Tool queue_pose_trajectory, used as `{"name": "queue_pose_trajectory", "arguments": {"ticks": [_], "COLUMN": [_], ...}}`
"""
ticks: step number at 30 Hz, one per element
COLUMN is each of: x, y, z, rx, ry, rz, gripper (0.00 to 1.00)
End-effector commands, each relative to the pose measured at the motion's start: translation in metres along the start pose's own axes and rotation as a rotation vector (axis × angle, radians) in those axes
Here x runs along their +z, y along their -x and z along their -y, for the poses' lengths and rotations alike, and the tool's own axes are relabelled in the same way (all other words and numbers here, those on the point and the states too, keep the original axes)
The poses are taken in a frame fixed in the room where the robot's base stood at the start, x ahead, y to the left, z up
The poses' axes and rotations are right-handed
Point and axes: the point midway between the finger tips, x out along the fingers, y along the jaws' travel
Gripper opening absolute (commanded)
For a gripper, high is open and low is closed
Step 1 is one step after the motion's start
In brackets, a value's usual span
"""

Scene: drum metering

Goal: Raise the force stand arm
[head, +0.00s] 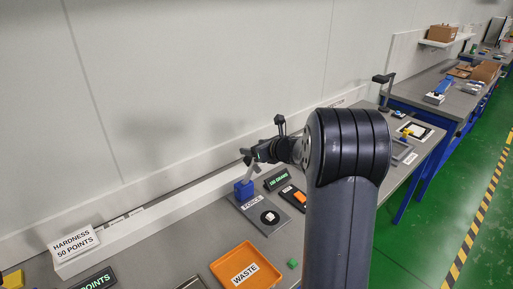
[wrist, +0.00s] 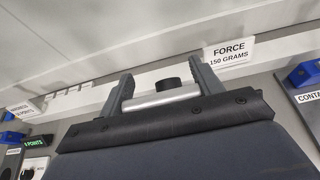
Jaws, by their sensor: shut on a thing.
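The force stand (head: 243,190) has a blue block on a grey plate labelled FORCE, on the bench left of my arm. Its pale arm (head: 250,172) slants up from the block to my gripper (head: 252,157). In the wrist view the silver bar of the stand arm (wrist: 150,101) with a black knob lies between the two grey fingers of my gripper (wrist: 165,92). My gripper is shut on this arm. A small white piece (head: 270,216) sits on a black disc on the plate. My wrist hides part of the stand's surroundings.
A green-lit display (head: 278,179) stands behind the plate, beside a black device with an orange part (head: 299,197). An orange WASTE tray (head: 246,268) and a small green cube (head: 292,263) are nearer. A sign reading FORCE 150 GRAMS (wrist: 229,53) is at the wall.

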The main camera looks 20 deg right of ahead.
Motion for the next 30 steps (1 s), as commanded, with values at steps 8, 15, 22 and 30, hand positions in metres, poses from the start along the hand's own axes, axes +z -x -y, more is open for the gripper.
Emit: {"name": "queue_pose_trajectory", "arguments": {"ticks": [8,15,22,30], "x": [-0.006,-0.004,-0.003,-0.003], "y": [-0.003,-0.001,-0.001,0.024], "z": [-0.002,-0.001,-0.001,0.000], "rx": [0.005,0.003,0.002,-0.001], "ry": [-0.003,-0.002,-0.001,0.001], "rz": [-0.009,-0.006,-0.004,-0.002], "gripper": [0.63,0.83,0.84,0.84]}}
